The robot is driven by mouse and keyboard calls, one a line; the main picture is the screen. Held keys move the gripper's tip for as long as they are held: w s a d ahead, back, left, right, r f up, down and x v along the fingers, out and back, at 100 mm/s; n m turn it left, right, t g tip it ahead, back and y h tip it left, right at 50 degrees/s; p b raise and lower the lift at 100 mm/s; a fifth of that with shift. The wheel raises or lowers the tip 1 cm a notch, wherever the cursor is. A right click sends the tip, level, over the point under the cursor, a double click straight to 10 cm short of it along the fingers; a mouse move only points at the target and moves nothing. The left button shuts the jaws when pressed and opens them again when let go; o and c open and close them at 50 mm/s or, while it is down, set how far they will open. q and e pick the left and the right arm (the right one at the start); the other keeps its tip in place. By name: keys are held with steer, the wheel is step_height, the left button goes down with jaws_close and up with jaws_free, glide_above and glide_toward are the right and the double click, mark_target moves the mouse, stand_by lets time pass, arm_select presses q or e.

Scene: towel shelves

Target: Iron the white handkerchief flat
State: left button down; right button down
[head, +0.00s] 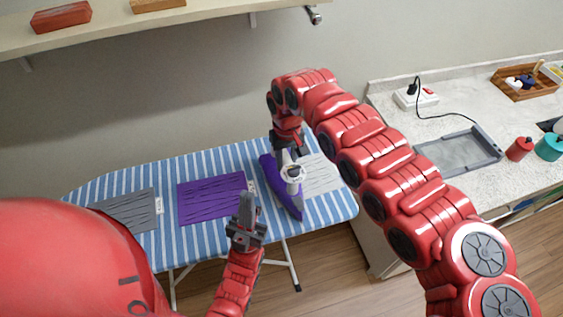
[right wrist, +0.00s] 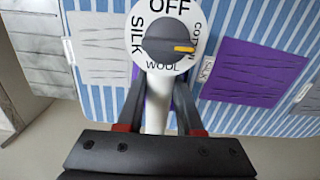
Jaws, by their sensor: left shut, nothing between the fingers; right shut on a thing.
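The wrinkled white handkerchief (head: 322,176) lies at the right end of the striped ironing board (head: 345,204); it also shows in the right wrist view (right wrist: 98,45). A purple iron (head: 291,207) is just left of it and hides its left edge. I cannot tell whether the iron touches the board. My right gripper (head: 288,150) is shut on the iron's white handle. In the right wrist view, the iron's dial (right wrist: 166,42) has its orange mark pointing right, by the cotton label. My left gripper (head: 248,203) is shut and empty, in front of the purple cloth (head: 205,198).
A wrinkled grey cloth (head: 135,205) lies on the board's left part. The counter at right holds a grey tray (head: 455,152), a white power box (head: 415,97) with a black cord, a wooden crate (head: 525,90) and bottles. A shelf (head: 120,22) hangs above.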

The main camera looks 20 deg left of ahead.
steer(key=shift+w+d, duration=0.4)
steer(key=shift+d, duration=0.2)
steer(key=shift+w+d+b, duration=0.7)
steer(key=shift+w+d, duration=0.3)
steer(key=shift+d, duration=0.4)
steer(key=shift+w+d+b, duration=0.65)
steer(key=shift+w+d, duration=0.35)
steer(key=shift+d, duration=0.25)
steer(key=shift+w+d, duration=0.1)
steer(key=shift+w, duration=0.05)
